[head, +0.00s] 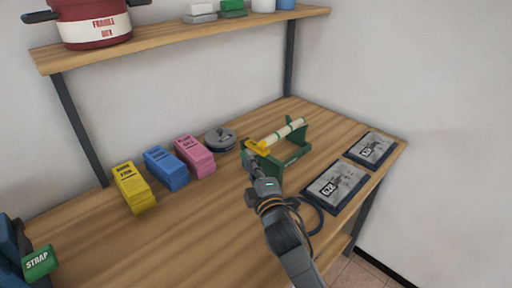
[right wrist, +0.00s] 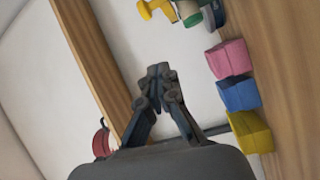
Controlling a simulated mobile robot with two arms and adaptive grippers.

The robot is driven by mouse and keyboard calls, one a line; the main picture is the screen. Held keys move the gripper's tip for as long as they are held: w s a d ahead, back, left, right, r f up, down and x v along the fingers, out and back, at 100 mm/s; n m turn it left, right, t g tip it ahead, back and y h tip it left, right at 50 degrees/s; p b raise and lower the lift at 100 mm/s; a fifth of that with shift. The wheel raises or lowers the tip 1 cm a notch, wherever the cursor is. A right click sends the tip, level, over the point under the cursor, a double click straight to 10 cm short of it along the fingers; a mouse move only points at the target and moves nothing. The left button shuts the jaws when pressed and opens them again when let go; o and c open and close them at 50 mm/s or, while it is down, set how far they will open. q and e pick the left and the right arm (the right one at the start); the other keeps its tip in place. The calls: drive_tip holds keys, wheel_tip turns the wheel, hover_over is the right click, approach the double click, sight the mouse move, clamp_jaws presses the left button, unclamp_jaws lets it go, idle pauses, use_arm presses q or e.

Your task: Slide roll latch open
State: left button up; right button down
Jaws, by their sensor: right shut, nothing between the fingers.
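A green roll holder (head: 291,157) stands on the table near the back, with a pale roll (head: 285,134) lying across it. A yellow latch (head: 258,146) sits at the roll's left end. My right gripper (head: 250,160) is shut and empty, just in front of and below the yellow latch in the head view; I cannot tell if it touches. In the right wrist view the shut fingers (right wrist: 160,76) point up, apart from the yellow latch (right wrist: 152,9) and green holder (right wrist: 207,16) at the top edge. My left gripper is not in view.
Two dark framed plates (head: 336,187) lie at right. A shelf (head: 180,39) with a red pot (head: 92,22) hangs above.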

sight(256, 148)
drive_tip(key=w, duration=0.2)
drive_tip(key=w+p, duration=0.1)
drive_tip(key=w, duration=0.4)
drive_tip(key=shift+w+d+r+p, duration=0.1)
drive_tip(key=shift+w+d+p, duration=0.15)
drive_tip(key=shift+w+p, duration=0.1)
drive_tip(key=shift+s+d, duration=0.1)
drive_tip(key=shift+d, duration=0.4)
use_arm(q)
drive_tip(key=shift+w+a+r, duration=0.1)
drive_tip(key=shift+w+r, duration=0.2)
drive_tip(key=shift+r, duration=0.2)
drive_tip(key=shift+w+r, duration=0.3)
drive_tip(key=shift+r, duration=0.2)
use_arm(e)
drive_tip(key=shift+f, duration=0.2)
drive_tip(key=shift+a, duration=0.1)
